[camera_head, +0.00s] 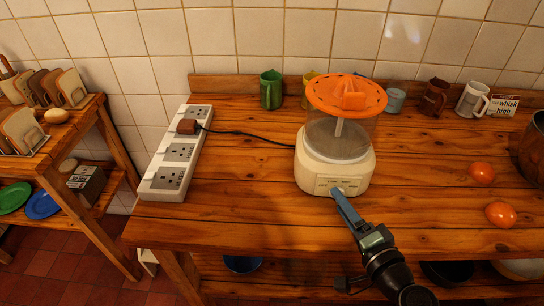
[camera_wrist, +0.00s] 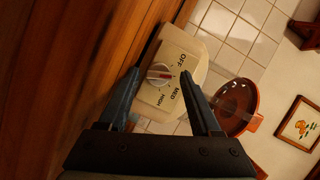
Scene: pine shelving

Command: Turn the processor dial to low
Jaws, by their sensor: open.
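The food processor (camera_head: 318,172) stands upright on the wooden worktop, with a cream base, clear bowl and orange lid. Its dial (camera_wrist: 160,73) is a small pale knob with a red mark on the base's front. OFF, MED and HIGH are printed around it in the wrist view; I cannot make out LOW there, nor clearly which label the knob points to. My gripper (camera_wrist: 160,72) is open, and the dial shows between its two fingertips. I cannot tell whether they touch it. In the head view my gripper (camera_head: 338,192) reaches the base's front and hides the dial.
A white power strip (camera_head: 168,177) with a brown plug (camera_head: 187,126) lies left, its black cord running to the processor. Mugs, including a green one (camera_head: 271,90), line the back wall. Tomatoes (camera_head: 500,214) lie at the right. The worktop's front left is clear.

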